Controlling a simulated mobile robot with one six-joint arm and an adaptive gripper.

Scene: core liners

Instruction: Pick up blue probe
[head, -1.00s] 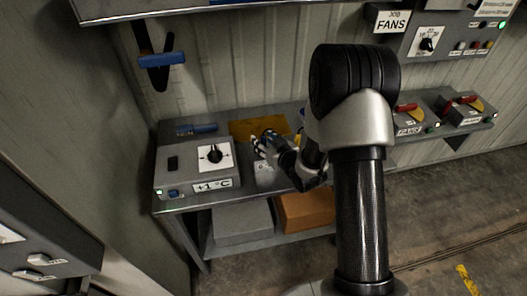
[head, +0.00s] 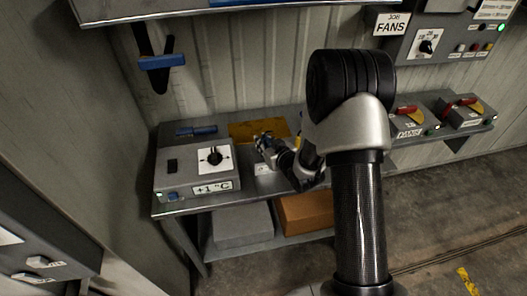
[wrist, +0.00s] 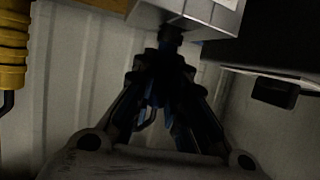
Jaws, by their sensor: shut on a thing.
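My gripper (head: 264,142) is over the right part of the bench, right of the +1 °C box. In the wrist view my gripper (wrist: 166,58) has its fingers drawn together at the tips. They are shut on a dark, bluish thing that I take to be the blue probe (wrist: 153,97). It is mostly hidden by the fingers and shadow, so its shape is unclear. A pale metal block (wrist: 190,14) is just beyond the fingertips. A separate blue item (head: 197,131) lies on the bench behind the +1 °C box.
The +1 °C box (head: 196,171) with a dial stands left on the bench (head: 190,205). A yellow plate (head: 258,130) lies at the back. A blue-handled item (head: 162,62) hangs on the wall. Switch boxes (head: 407,123) stand at right. A grey box (head: 241,224) and orange box (head: 305,212) sit below.

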